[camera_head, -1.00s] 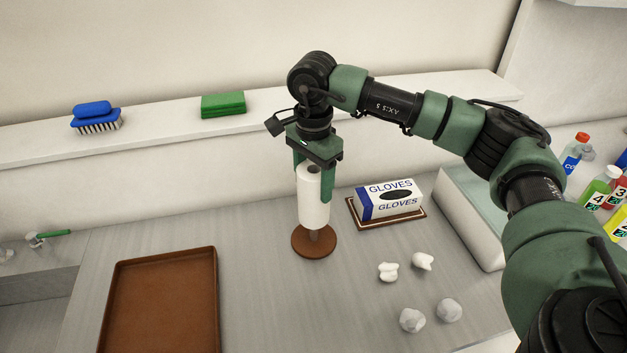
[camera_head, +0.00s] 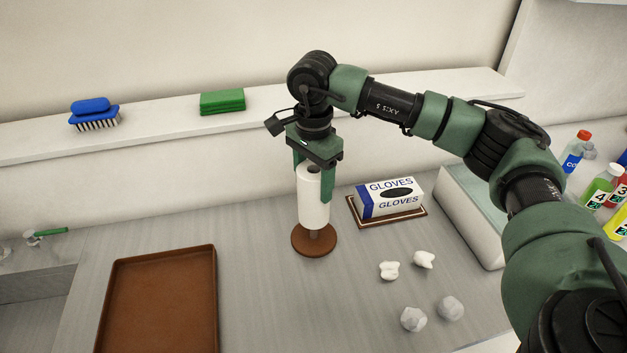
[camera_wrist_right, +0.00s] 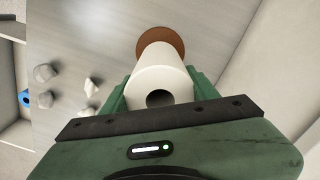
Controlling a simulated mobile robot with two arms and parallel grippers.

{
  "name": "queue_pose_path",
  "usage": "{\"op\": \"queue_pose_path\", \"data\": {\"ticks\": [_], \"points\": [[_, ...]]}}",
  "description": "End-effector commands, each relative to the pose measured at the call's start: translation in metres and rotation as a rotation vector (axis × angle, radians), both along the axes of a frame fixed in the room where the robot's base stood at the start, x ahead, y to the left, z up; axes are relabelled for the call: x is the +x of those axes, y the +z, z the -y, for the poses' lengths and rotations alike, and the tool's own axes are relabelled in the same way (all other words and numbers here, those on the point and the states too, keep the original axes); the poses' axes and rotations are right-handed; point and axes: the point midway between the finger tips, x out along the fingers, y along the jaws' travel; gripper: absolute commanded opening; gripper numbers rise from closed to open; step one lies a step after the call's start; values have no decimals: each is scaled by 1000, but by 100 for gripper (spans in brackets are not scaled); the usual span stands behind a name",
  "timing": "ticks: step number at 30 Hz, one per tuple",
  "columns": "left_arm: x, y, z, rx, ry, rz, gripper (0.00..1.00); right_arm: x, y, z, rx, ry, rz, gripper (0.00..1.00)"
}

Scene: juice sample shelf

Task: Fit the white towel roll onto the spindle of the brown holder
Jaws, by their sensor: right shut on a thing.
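The white towel roll (camera_head: 313,200) is upright between the fingers of my right gripper (camera_head: 313,180), which is shut on its upper part. The brown holder (camera_head: 314,240) stands on the counter directly below, its round base showing. My left gripper is not in view.
A glove box (camera_head: 390,199) on a small brown tray stands right of the holder. Several crumpled white pieces (camera_head: 420,290) lie in front. A large brown tray (camera_head: 160,300) is at left. A blue brush (camera_head: 95,114) and green sponge (camera_head: 222,102) rest on the ledge behind.

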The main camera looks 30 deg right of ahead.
Motion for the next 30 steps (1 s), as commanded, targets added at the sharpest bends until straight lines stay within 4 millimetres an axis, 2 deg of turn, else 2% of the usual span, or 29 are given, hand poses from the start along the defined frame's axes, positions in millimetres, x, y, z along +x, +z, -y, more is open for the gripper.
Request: {"op": "queue_pose_path", "data": {"ticks": [30], "points": [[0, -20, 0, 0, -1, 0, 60, 0, -23, 0, 0, 0, 1, 8]]}}
